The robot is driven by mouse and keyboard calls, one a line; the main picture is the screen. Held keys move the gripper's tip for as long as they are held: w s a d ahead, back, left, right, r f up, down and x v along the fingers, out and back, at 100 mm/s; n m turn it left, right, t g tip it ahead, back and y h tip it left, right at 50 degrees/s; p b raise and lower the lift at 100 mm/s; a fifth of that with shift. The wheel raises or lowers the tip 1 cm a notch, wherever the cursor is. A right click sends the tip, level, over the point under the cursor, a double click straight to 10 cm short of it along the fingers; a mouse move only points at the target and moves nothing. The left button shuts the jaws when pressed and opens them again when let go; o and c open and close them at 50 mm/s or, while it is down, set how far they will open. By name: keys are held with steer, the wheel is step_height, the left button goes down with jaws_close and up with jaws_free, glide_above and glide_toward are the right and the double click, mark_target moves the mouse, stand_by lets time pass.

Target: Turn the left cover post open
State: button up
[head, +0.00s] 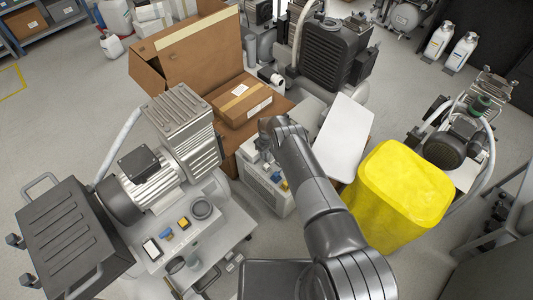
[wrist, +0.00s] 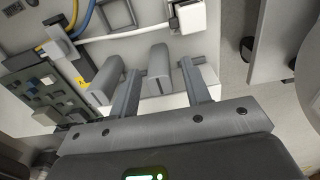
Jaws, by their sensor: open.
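Two upright grey blocks, which look like the cover posts, show in the wrist view. One grey post (wrist: 107,78) is at left and the other grey post (wrist: 159,70) is right of it. I cannot tell for certain which is the task's left cover post. My gripper (wrist: 162,77) is open; its two dark fingers point into the open box, with the right-hand block between them in the picture. Contact cannot be told. In the head view my gripper (head: 268,127) is over the light grey unit (head: 275,198), and my arm hides the posts.
In the wrist view a circuit board (wrist: 42,95) and yellow and blue cables lie at left, and a white cable crosses behind the posts. In the head view a cardboard box (head: 240,105), white panel (head: 343,140), yellow bin (head: 398,195) and compressor (head: 150,180) crowd around.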

steer(key=shift+f, duration=0.3)
steer(key=shift+c, duration=0.5)
jaws_close()
steer(key=shift+m, duration=0.3)
steer(key=m, duration=1)
steer(key=shift+a, duration=0.1)
stand_by(0.4)
